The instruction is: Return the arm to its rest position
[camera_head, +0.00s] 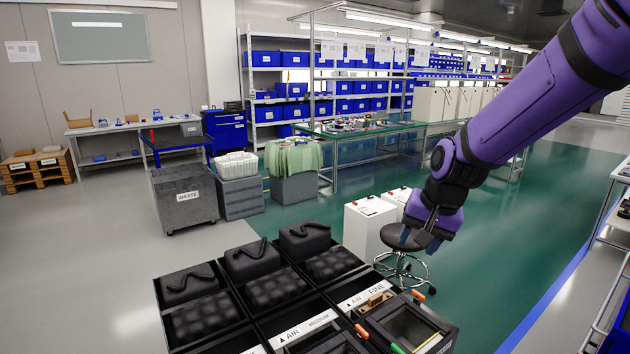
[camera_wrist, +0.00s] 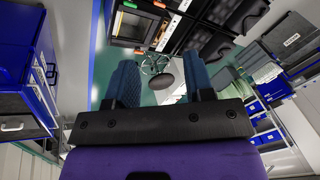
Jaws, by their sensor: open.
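My purple and black arm (camera_head: 530,90) reaches in from the upper right in the head view. My gripper (camera_head: 421,240) hangs at its end, in front of a round black stool (camera_head: 405,236) in the picture. In the wrist view, my gripper (camera_wrist: 160,85) shows two blue textured fingers, spread apart. Nothing is held between them. The wrist view looks out over the room, with the stool (camera_wrist: 161,81) seen beyond the gap between the fingers.
A black compartment case (camera_head: 250,318) with foam, labelled trays and coloured-handled items stands at the front. White cabinets (camera_head: 366,222) stand behind it. A grey waste bin (camera_head: 184,197), a green worktable (camera_head: 360,132) and blue-bin shelves (camera_head: 330,85) are farther back.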

